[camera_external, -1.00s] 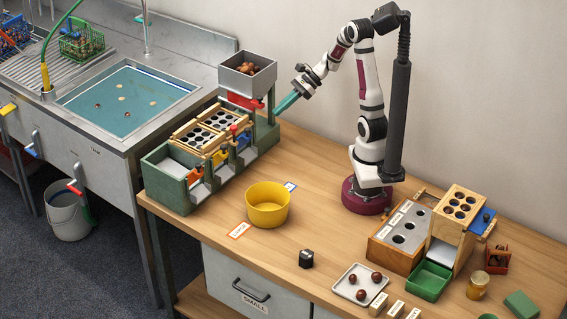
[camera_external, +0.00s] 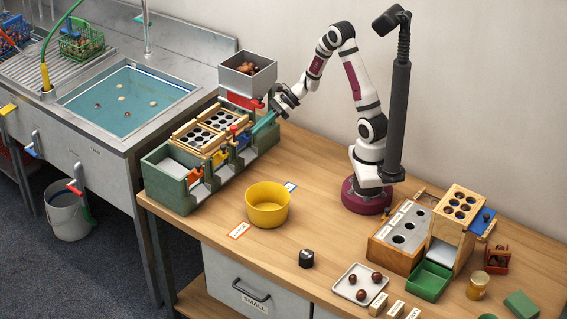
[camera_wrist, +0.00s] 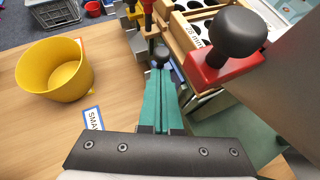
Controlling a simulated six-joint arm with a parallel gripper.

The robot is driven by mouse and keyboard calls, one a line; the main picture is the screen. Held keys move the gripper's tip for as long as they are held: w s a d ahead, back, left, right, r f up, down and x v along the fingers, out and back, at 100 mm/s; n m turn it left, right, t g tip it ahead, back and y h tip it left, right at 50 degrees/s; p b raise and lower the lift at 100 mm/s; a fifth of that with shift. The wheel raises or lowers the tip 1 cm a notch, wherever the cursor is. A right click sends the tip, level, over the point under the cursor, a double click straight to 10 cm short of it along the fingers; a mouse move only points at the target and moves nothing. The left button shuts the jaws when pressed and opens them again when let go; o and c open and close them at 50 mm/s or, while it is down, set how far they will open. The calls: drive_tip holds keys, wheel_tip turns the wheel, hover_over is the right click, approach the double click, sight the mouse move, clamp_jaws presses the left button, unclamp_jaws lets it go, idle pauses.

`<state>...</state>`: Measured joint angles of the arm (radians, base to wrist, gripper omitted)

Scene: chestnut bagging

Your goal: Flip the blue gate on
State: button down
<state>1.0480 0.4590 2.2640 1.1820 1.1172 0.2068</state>
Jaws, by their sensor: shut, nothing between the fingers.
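The blue gate (camera_external: 242,141) is on the front of the green sorting machine (camera_external: 168,193), at the right end of a row of coloured gates. My gripper (camera_external: 256,129) reaches down to the machine from the upper right, its teal fingers shut and empty, with the tips close beside the blue gate. In the wrist view my gripper (camera_wrist: 160,74) has its fingertips by a small dark knob (camera_wrist: 160,53). Whether they touch it I cannot tell. The blue gate is mostly hidden there by the fingers.
A red gate with a large black knob (camera_wrist: 238,35) is close to the right of my fingers. A grey hopper (camera_external: 247,82) with chestnuts stands above the machine.

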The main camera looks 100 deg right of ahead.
drive_tip(key=shift+w+a+r, duration=0.1)
drive_tip(key=shift+w+r, duration=0.1)
drive_tip(key=shift+r, duration=0.3)
drive_tip(key=shift+w+r, duration=0.2)
drive_tip(key=shift+r, duration=0.3)
drive_tip(key=s+f+v, duration=0.1)
drive_tip(key=v, duration=0.9)
drive_tip(key=a+r+n+g+y, duration=0.25)
drive_tip(key=a+n+g, duration=0.25)
drive_tip(key=a+n, duration=0.8)
drive_tip(key=s+a+f+n+g+h, duration=0.2)
drive_tip(key=s+a+n+g+h, duration=0.2)
drive_tip(key=s+a+n, duration=0.8)
drive_tip(key=shift+a+n+g, duration=0.5)
drive_tip(key=shift+n+g, duration=0.4)
drive_tip(key=shift+n, duration=0.1)
